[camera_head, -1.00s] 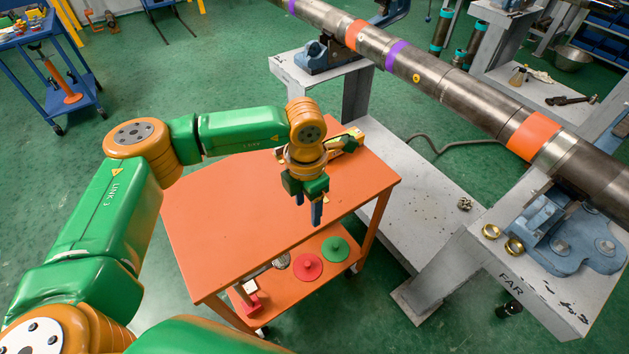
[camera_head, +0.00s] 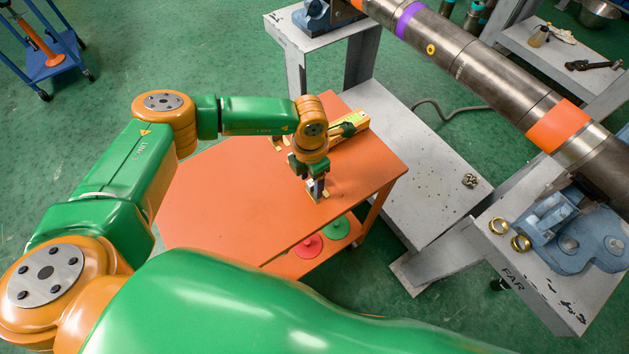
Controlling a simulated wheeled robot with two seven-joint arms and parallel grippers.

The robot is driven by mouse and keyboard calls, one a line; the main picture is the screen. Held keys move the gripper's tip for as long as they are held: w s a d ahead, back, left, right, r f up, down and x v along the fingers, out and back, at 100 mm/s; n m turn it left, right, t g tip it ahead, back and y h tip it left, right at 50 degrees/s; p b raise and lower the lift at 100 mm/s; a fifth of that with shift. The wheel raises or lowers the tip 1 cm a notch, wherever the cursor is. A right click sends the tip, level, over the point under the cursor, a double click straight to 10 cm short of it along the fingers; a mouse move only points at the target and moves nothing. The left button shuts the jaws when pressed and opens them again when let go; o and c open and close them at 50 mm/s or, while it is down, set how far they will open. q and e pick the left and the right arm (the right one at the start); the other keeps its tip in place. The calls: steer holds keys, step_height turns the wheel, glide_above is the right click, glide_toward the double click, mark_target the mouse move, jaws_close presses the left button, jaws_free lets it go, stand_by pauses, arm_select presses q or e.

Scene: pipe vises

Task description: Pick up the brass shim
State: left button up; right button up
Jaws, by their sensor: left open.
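My left gripper (camera_head: 316,188) points down over the right part of the orange cart top (camera_head: 230,210). It is open. A small brass-coloured piece, probably the brass shim (camera_head: 320,197), shows at its fingertips, low on the cart top. The fingers hide part of it, and I cannot tell whether they touch it. My right gripper is not in view.
A yellow level-like tool (camera_head: 350,138) lies at the cart's back edge, close behind my left wrist. A long steel pipe (camera_head: 480,65) crosses the upper right. The cart's left part is clear.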

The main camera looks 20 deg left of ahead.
arm_select(q)
steer(key=shift+f, duration=0.1)
jaws_close()
